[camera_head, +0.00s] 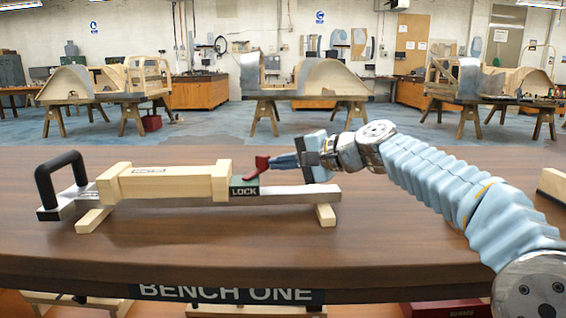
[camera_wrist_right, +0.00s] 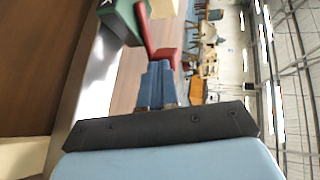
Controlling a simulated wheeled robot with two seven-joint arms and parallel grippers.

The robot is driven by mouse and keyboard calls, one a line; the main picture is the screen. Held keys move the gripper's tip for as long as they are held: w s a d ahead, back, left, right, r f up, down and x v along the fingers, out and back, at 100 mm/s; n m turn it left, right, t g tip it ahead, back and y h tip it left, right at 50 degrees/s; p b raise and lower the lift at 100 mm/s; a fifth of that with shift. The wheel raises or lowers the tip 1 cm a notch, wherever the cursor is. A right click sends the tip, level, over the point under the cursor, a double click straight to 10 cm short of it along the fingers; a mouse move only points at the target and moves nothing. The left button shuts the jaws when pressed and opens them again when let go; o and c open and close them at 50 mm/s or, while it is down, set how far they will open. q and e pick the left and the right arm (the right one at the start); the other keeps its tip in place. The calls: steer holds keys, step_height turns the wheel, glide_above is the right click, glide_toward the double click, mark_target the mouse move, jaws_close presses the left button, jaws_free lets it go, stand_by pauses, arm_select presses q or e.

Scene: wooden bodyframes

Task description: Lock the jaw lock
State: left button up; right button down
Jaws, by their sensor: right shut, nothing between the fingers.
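The jaw lock is a green block marked LOCK (camera_head: 245,189) with a red lever (camera_head: 259,166) on top, at the right end of a pale wooden piece on a metal bar (camera_head: 280,192). The lever is raised at a slant towards my right gripper. My right gripper (camera_head: 272,163) is shut, with its blue fingertips at the lever's right side; I cannot tell whether they touch. In the right wrist view the red lever (camera_wrist_right: 165,55) lies just beyond the closed fingers (camera_wrist_right: 157,66), and the green block (camera_wrist_right: 122,22) is partly cut off. My left gripper is not in view.
The bar rests on wooden supports (camera_head: 326,215) on the brown bench (camera_head: 400,250). A black handle (camera_head: 58,180) stands at the bar's left end. A wooden block (camera_head: 553,186) lies at the right edge. The bench in front of the bar is clear.

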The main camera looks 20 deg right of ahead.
mark_target(270, 157)
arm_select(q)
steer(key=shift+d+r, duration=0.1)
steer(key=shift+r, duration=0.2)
arm_select(e)
steer(key=shift+w+n+g, duration=0.25)
steer(key=shift+n+g, duration=0.05)
arm_select(q)
steer(key=shift+p, duration=0.3)
arm_select(e)
steer(key=shift+y, duration=0.3)
arm_select(q)
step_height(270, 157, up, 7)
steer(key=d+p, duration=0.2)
steer(key=p, duration=0.5)
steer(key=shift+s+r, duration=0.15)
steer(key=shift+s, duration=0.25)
arm_select(e)
steer(key=shift+w+a+n+g+y, duration=0.3)
steer(key=shift+w+n+g+y, duration=0.15)
steer(key=shift+w+n+g, duration=0.2)
steer(key=shift+w+a+n+g+y, duration=0.25)
steer(key=shift+w+n+g+y, duration=0.15)
steer(key=shift+w+n+g, duration=0.25)
steer(key=shift+w+a+n+g+y, duration=0.3)
steer(key=shift+w+n+g+y, duration=0.15)
steer(key=shift+w+n+g, duration=0.2)
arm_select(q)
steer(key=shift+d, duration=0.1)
